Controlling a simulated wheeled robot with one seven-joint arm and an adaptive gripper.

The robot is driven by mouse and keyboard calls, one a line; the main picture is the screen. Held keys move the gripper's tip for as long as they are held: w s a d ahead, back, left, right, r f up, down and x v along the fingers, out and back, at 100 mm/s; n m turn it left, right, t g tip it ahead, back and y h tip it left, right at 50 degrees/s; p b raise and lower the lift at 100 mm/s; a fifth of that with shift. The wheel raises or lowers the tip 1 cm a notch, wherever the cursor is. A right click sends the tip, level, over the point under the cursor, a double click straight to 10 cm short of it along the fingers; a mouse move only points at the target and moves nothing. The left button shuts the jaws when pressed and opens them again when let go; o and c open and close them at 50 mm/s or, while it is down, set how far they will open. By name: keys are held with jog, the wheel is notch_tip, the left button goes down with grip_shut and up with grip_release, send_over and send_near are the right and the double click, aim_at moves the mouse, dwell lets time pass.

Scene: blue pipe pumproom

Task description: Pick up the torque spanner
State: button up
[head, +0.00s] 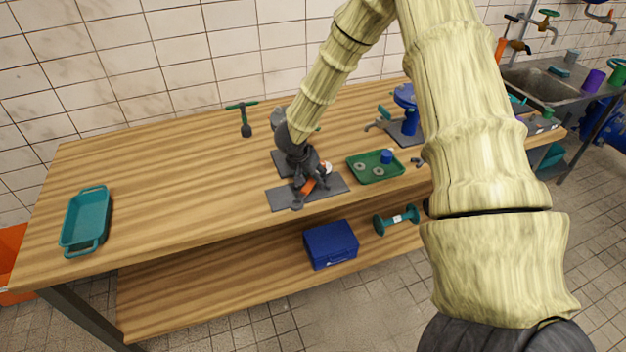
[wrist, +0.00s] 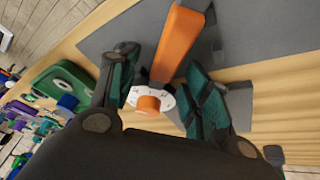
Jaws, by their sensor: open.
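The torque spanner has an orange handle (wrist: 178,45) and a white dial with an orange knob (wrist: 149,103). It lies on a grey mat (head: 335,184) near the table's front edge. In the head view only a short orange part of the spanner (head: 306,188) and a bit of white show past the fingers. My gripper (head: 311,180) is low over the mat, pointing down. In the wrist view its fingers (wrist: 161,74) are open, one on each side of the spanner, with gaps beside it.
A green tray (head: 363,177) with small round parts and a blue piece stands close on the right. A blue vise-like tool (head: 409,120) stands behind it. The left tabletop is mostly clear.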

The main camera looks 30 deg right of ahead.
jog(key=shift+c, duration=0.2)
jog(key=c, duration=1)
grip_shut()
